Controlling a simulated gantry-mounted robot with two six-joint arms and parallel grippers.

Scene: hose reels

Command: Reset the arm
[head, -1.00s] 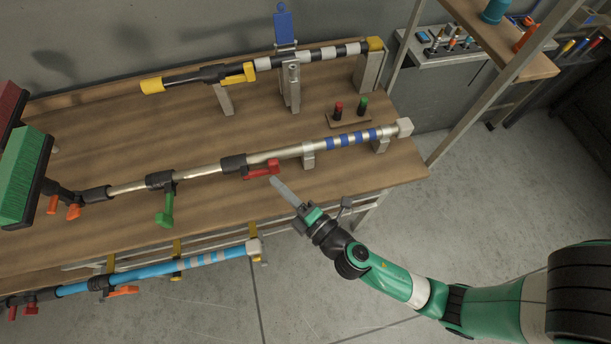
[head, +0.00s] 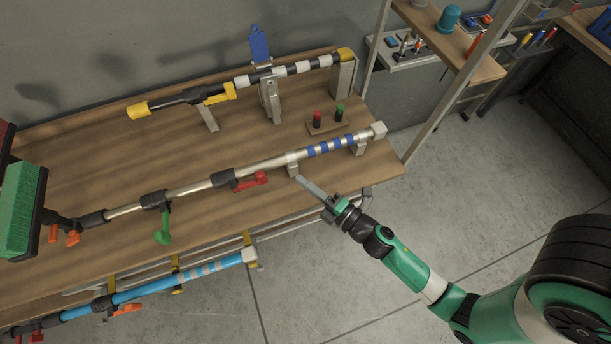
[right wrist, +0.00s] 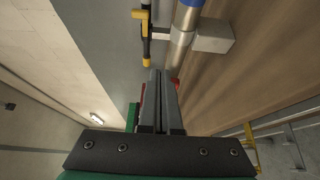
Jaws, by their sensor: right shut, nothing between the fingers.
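My right gripper (head: 306,184) is shut and empty. In the head view its fingertips are near the front edge of the wooden workbench (head: 300,215), close to the silver pole (head: 270,163) with blue bands and a red lever (head: 250,181). I cannot tell whether the fingertips touch anything. In the right wrist view the two fingers (right wrist: 159,80) lie side by side, pointing toward the silver pole (right wrist: 181,40) and its grey support block (right wrist: 212,36). My left gripper is not in view.
A black-and-yellow pole (head: 215,93) rests on brackets at the back. A blue pole (head: 160,289) hangs below the front edge. Red and green buttons (head: 328,124) sit on the bench. A green brush (head: 22,210) is at left. Open floor (head: 440,200) lies at right.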

